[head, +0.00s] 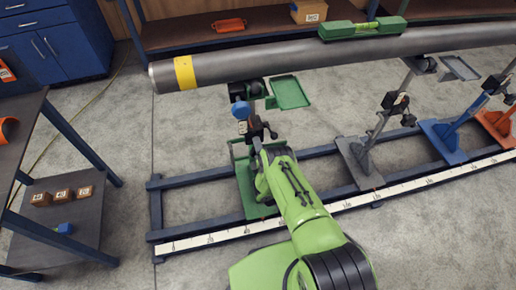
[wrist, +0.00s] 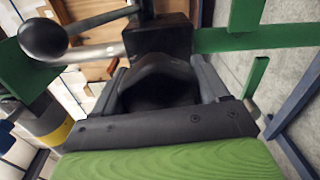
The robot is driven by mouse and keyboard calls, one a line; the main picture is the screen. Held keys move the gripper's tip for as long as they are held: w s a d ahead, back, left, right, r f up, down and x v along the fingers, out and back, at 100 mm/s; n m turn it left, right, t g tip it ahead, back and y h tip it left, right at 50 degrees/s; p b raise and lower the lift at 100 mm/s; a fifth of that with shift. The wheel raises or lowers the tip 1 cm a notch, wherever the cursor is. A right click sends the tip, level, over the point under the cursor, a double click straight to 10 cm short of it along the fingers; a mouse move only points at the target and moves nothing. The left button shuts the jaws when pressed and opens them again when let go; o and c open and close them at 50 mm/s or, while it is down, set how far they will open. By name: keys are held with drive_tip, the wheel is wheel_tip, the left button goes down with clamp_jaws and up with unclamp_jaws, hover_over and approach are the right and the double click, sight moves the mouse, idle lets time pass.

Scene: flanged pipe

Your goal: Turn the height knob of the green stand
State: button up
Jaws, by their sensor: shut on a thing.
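The green stand (head: 246,190) stands on the blue rail frame under the left end of the grey pipe (head: 340,55). Its green side tray (head: 288,92) sticks out to the right of its post. My gripper (head: 258,132) is at the stand's post, below the pipe. In the wrist view my gripper (wrist: 162,72) is shut on a dark rounded knob (wrist: 158,88), with one finger on each side of it. A black block (wrist: 158,38) sits just beyond the knob. The gripper hides much of the knob and post in the head view.
A lever with a dark ball end (wrist: 43,40) is close beside my gripper. A green level (head: 362,29) lies on the pipe. Grey (head: 360,160), blue (head: 445,140) and orange (head: 497,126) stands are to the right. A dark table (head: 22,130) stands left.

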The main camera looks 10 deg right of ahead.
drive_tip(key=shift+d+m, duration=0.15)
drive_tip(key=shift+m, duration=1.45)
drive_tip(key=o, duration=1)
drive_tip(key=shift+o, duration=0.2)
